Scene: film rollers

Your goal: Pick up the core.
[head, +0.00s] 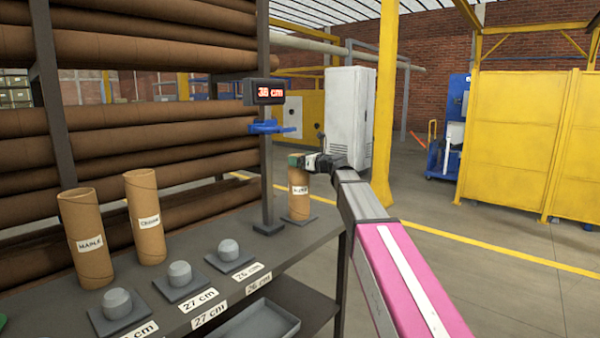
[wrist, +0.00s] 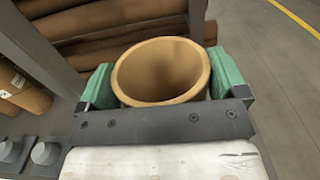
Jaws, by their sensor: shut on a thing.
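A brown cardboard core (head: 299,197) with a white label stands upright at the right end of the dark bench, by the post with the red "38 cm" display (head: 270,92). The label's word is too small to read surely. My gripper (head: 298,162) is at its top end, shut on it. In the wrist view the core's open round rim (wrist: 160,72) sits between the two green finger pads of my gripper (wrist: 162,85). Two more cores, labelled MAPLE (head: 86,240) and one with a partly legible label (head: 145,217), stand upright to the left.
Several grey pegs on square bases, one of them at the middle (head: 180,274), line the bench, with cm labels on its front edge. A blue bracket (head: 270,127) juts from the post above the held core. Long brown rolls (head: 150,105) fill the rack behind. Open floor lies to the right.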

